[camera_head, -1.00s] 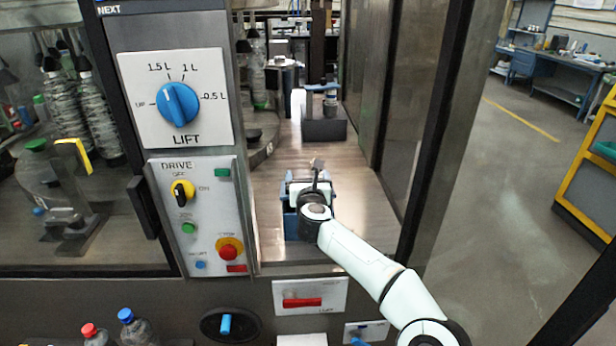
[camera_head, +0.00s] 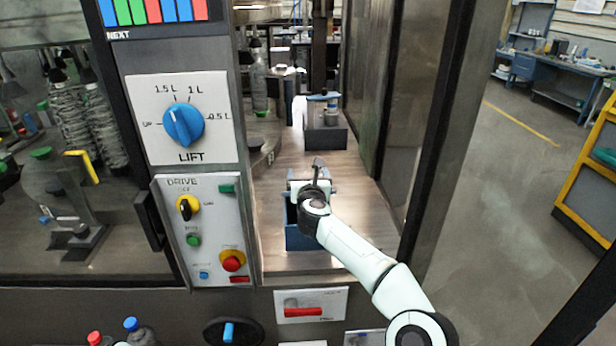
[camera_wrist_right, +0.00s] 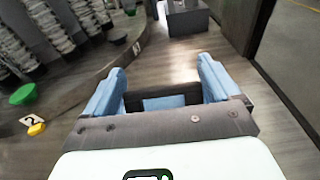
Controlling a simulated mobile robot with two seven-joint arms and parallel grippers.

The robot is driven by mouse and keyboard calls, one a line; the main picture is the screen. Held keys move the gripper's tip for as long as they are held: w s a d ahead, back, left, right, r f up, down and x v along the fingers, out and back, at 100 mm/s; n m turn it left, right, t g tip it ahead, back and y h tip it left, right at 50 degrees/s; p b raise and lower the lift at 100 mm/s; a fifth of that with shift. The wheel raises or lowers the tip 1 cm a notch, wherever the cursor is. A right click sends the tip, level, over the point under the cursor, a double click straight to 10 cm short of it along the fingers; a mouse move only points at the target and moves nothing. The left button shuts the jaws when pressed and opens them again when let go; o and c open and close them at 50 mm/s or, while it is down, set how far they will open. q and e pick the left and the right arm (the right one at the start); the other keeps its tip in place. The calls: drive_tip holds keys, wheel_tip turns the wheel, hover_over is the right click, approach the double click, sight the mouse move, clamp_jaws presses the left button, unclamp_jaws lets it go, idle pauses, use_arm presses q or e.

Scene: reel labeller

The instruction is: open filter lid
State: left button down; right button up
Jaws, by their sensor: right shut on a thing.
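The filter is a blue box (camera_head: 303,238) on the grey deck in the head view, with a dark gap along its top edge. My right gripper (camera_head: 312,184) is at the top of this box, and its wrist hides much of the lid. In the right wrist view, the two blue fingers of my right gripper (camera_wrist_right: 164,84) stand wide apart, with a dark and blue piece (camera_wrist_right: 165,103) between them. The gripper is shut on the filter lid, though the grip itself is partly hidden. My left gripper is not in view.
A control panel with a blue LIFT knob (camera_head: 183,124) and a red stop button (camera_head: 232,262) stands left of the box. A dark block with a blue-topped part (camera_head: 325,132) sits behind it. A dark post (camera_head: 447,130) rises at the right.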

drive_tip(key=o, duration=1.1)
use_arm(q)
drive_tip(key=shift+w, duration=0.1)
use_arm(e)
drive_tip(key=shift+o, duration=0.6)
drive_tip(key=shift+w+f, duration=0.1)
drive_tip(key=shift+w, duration=0.05)
drive_tip(key=s+b, duration=0.3)
drive_tip(key=s, duration=0.1)
drive_tip(key=shift+s+f, duration=0.15)
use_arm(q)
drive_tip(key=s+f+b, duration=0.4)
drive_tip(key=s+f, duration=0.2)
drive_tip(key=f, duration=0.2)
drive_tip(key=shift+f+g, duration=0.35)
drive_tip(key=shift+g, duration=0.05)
use_arm(e)
drive_tip(key=s+r, duration=0.2)
drive_tip(key=s, duration=0.7)
drive_tip(key=shift+f, duration=0.1)
